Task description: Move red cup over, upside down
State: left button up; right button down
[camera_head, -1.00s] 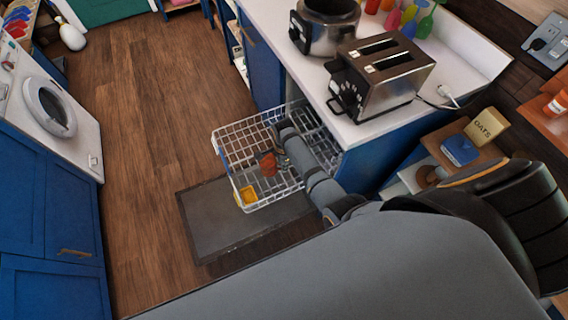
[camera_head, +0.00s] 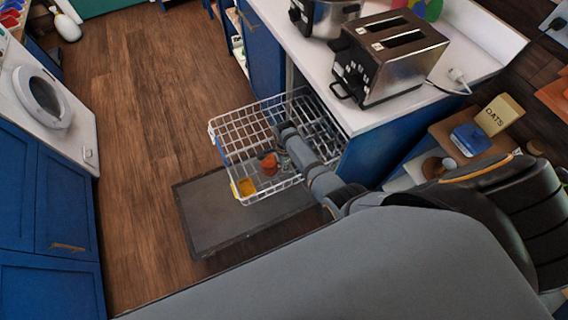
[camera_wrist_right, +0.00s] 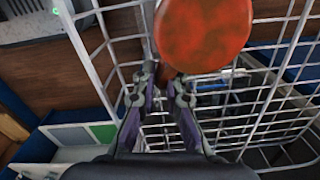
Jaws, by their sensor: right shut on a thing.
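The red cup (camera_head: 268,163) is at the white wire rack (camera_head: 213,128) of the open dishwasher. In the right wrist view the cup (camera_wrist_right: 203,35) shows as a round, mottled red-orange face; I cannot tell whether that is its base or its mouth. My right gripper (camera_head: 277,152) is over the rack, and its fingers (camera_wrist_right: 165,75) are shut on the cup's near edge in the wrist view. I cannot tell whether the cup touches the wires. A yellow item (camera_head: 246,187) is at the rack's front left corner. My left gripper is not in view.
The open dishwasher door (camera_head: 205,232) lies low under the rack. The white counter (camera_head: 325,105) with a toaster (camera_head: 388,60) and a steel cooker (camera_head: 322,15) stands behind. At right, a shelf holds an oats box (camera_head: 500,115) and a blue container (camera_head: 470,139). Wooden floor (camera_head: 160,120) is clear at left.

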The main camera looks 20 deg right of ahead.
jog(key=c, duration=1.3)
grip_release()
jog(key=shift+c, duration=0.2)
notch_tip(320, 180, up, 12)
jog(key=shift+d, duration=0.15)
